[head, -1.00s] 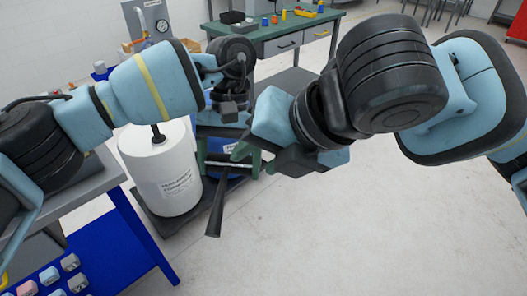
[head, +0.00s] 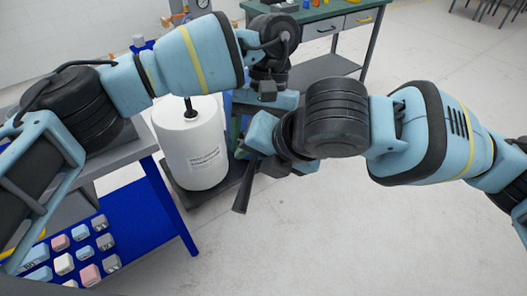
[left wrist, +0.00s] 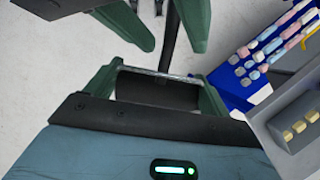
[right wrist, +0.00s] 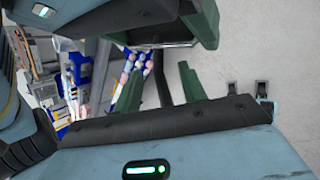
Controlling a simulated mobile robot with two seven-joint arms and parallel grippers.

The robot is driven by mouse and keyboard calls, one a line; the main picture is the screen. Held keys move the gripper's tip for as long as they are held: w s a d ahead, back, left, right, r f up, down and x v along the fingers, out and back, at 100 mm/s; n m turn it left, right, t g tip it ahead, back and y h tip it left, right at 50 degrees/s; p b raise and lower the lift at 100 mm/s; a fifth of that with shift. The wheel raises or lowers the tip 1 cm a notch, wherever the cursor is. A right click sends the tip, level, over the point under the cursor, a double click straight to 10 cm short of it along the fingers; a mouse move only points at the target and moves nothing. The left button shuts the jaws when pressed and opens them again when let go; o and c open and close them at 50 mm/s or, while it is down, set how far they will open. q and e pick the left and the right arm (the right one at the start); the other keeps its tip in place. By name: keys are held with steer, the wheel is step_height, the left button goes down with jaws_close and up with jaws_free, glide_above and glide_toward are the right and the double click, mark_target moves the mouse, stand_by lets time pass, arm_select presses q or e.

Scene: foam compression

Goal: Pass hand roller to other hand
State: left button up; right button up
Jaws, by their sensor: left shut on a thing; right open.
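The hand roller's dark handle (head: 243,192) hangs down at the centre of the head view, below the two grippers. In the left wrist view, my left gripper (left wrist: 158,84) is shut on the roller, whose dark drum lies between its green fingers. The handle (left wrist: 171,38) runs away from it, between the fingers of my right gripper. In the right wrist view, my right gripper (right wrist: 162,84) is open, with the dark handle (right wrist: 160,72) between its green fingers. In the head view, my right gripper's fingertips are mostly hidden.
A white cylinder (head: 195,155) stands on a dark base at left centre. A blue table (head: 160,215) at the left holds several small blocks. A green-topped table (head: 325,14) with drawers stands at the back. Open grey floor (head: 340,235) lies at the lower right.

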jaws_close()
arm_select(q)
steer(key=o, duration=1)
steer(key=v, duration=1.2)
steer(key=shift+d, duration=0.1)
